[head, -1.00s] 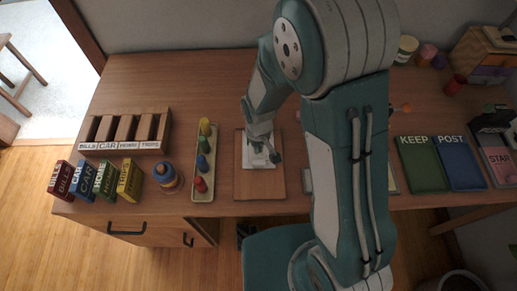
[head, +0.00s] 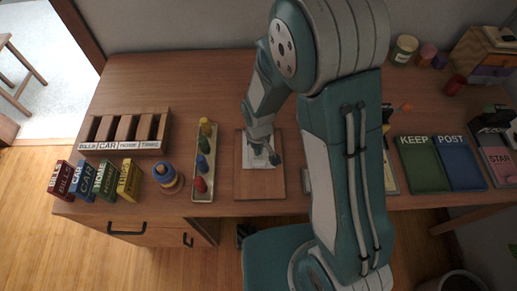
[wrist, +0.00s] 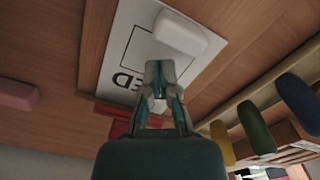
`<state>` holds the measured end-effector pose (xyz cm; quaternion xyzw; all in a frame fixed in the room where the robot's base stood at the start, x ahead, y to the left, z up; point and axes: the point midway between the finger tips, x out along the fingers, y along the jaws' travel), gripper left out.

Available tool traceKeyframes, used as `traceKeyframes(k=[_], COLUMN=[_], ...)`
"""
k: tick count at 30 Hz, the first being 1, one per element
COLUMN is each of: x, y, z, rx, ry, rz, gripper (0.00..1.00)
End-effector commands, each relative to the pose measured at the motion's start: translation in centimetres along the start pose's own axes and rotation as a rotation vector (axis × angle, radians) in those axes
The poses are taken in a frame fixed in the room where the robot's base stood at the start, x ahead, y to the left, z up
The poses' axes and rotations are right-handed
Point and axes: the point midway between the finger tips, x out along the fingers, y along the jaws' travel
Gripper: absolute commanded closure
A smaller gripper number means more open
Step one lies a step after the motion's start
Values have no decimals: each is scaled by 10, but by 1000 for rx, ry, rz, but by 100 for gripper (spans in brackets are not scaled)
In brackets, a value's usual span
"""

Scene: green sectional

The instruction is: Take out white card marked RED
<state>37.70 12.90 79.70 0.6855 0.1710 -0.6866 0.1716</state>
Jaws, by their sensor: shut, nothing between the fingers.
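A white card (head: 252,158) lies on a brown wooden board (head: 262,186) in the middle of the desk. In the wrist view the card (wrist: 128,62) shows a black outlined box and the letters "ED"; the rest of the word is hidden behind my gripper. A white rounded block (wrist: 180,32) appears over the card. My gripper (wrist: 158,70) is shut and empty, with its fingers over the card. In the head view my gripper (head: 272,157) is at the card; whether it touches it I cannot tell.
A tray of coloured pegs (head: 204,165) stands left of the board. Further left are a labelled wooden sorter (head: 125,147) and several small boxes (head: 95,180). Green KEEP (head: 422,165) and blue POST (head: 460,163) trays lie at right. A red piece (wrist: 118,122) is near my fingers in the wrist view.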

Motion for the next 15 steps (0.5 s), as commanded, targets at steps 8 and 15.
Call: traceKeyframes(k=[8, 15], x=[5, 9], y=[0, 0], z=[0, 0], rx=[0, 0], ry=[1, -1], rz=[0, 0], gripper=[100, 100])
